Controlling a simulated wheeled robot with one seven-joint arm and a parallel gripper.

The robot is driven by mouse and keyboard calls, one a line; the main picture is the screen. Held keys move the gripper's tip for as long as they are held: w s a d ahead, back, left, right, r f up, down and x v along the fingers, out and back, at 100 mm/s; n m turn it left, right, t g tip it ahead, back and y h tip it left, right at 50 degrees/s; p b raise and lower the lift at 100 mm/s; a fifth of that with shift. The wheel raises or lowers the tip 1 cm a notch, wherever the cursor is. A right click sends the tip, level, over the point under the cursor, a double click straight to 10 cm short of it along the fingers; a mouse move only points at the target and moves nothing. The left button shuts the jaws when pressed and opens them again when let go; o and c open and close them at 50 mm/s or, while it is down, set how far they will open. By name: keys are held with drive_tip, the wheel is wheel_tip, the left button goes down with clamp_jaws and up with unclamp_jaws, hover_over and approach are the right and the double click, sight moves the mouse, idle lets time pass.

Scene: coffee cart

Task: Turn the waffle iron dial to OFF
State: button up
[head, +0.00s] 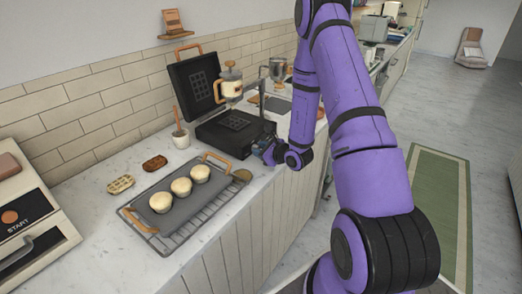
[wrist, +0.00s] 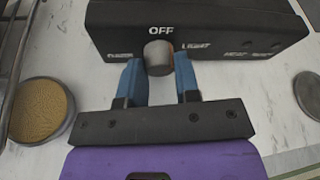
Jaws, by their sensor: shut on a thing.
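The black waffle iron (head: 232,131) stands open on the counter in the head view, its lid (head: 190,83) raised. In the wrist view its front panel (wrist: 225,25) carries the word OFF above the grey, round dial (wrist: 158,56) and other lettering to the sides. My gripper (wrist: 159,68) has one blue finger on each side of the dial and is shut on it. No pointer mark on the dial is clear to me. In the head view my gripper (head: 264,148) is at the front of the waffle iron, and the dial is hidden.
A dark tray (head: 180,214) with several pale cakes sits on a wire rack (head: 207,222) in front of the waffle iron. A round tan-topped item (wrist: 41,110) lies left of my gripper.

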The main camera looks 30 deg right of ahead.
drive_tip(key=shift+n+t+h, duration=0.4)
drive_tip(key=shift+n+h, duration=0.2)
drive_tip(key=shift+n, duration=0.5)
drive_tip(key=o, duration=0.7)
drive_tip(key=shift+c, duration=0.2)
drive_tip(key=shift+s, duration=0.1)
drive_tip(key=v, duration=1)
drive_tip(key=shift+s, duration=0.4)
